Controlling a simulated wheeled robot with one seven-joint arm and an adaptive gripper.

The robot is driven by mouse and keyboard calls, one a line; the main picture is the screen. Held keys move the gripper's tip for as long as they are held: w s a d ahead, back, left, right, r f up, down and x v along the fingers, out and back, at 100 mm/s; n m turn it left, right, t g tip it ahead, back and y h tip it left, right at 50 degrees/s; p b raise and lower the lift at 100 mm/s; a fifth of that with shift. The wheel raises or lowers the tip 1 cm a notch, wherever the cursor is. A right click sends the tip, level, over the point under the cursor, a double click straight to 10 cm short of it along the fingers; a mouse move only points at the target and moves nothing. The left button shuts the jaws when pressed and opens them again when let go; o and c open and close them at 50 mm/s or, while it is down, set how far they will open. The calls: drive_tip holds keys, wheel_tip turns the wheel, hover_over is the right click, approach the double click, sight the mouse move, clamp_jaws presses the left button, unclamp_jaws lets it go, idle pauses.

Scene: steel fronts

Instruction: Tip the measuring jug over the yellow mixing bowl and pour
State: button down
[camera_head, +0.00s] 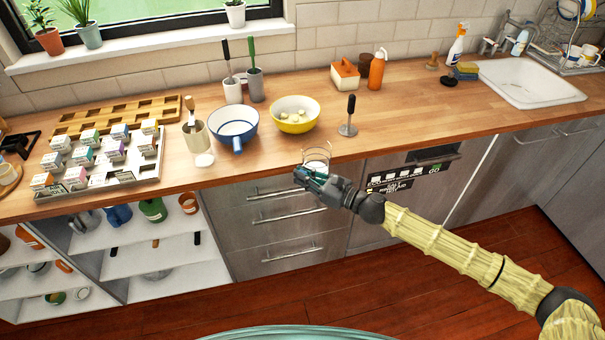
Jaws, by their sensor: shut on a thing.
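The yellow mixing bowl (294,117) stands on the wooden counter left of centre, with a few pale lumps inside it. My gripper (304,174) is at the counter's front edge, below and slightly right of the bowl in the picture. It is shut on a clear glass vessel (317,152), which looks like the measuring jug. The jug appears about upright, with some white content low in it. The gripper's dark fingers hide part of it. The jug is apart from the bowl, nearer to me.
A white and blue pan (234,125) stands just left of the bowl. A metal tool with a black handle (348,121) stands upright to the right. An orange bottle (377,70) is behind.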

drive_tip(key=shift+w+d+f+m+t+h+b, duration=0.1)
drive_tip(key=shift+w+f+m+t+h+b, duration=0.1)
drive_tip(key=shift+f+m+t+h+b, duration=0.3)
drive_tip(key=shift+w+d+f+m+t+h+b, duration=0.15)
drive_tip(key=shift+f+m+t, duration=0.15)
drive_tip(key=shift+f+t, duration=0.4)
drive_tip(key=shift+w+f+m+t+h+b, duration=0.2)
drive_tip(key=shift+f+m+t+h+b, duration=0.45)
drive_tip(key=shift+f+m+t+b, duration=0.1)
